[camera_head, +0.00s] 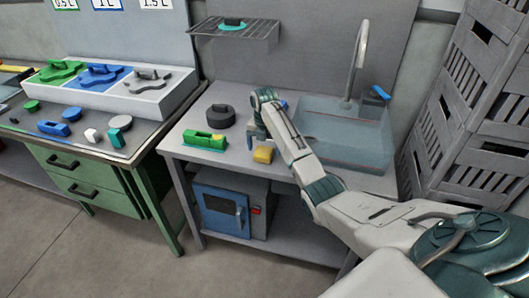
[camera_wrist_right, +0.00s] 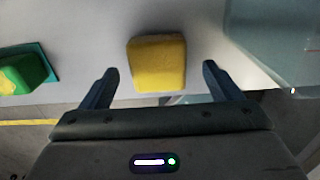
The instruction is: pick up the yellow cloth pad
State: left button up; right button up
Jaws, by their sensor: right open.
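The yellow cloth pad (camera_head: 263,155) lies on the grey sink bench near its front edge. In the right wrist view the pad (camera_wrist_right: 157,63) sits ahead of my right gripper (camera_wrist_right: 160,85), roughly midway between the lines of its two fingers. The right gripper is open, with nothing between the fingers. In the head view the right arm reaches in from the lower right, and its gripper (camera_head: 256,140) hangs just behind and left of the pad, partly hidden by the wrist. My left gripper is in neither view.
A green block (camera_head: 204,139) on a teal base and a dark round object (camera_head: 221,116) stand left of the pad. The sink basin (camera_head: 345,140) with a tall tap (camera_head: 357,60) is to the right. Grey crates (camera_head: 480,110) are stacked at the far right.

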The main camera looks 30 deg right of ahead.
notch_tip(320, 180, down, 2)
jog(key=shift+f, duration=0.1)
jog(key=shift+w+f, duration=0.1)
jog(key=shift+f, duration=0.1)
jog(key=c, duration=1.1)
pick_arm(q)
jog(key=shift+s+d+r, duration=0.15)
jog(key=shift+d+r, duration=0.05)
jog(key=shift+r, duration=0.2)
pick_arm(e)
jog(key=shift+o, duration=0.2)
jog(key=shift+r, duration=0.1)
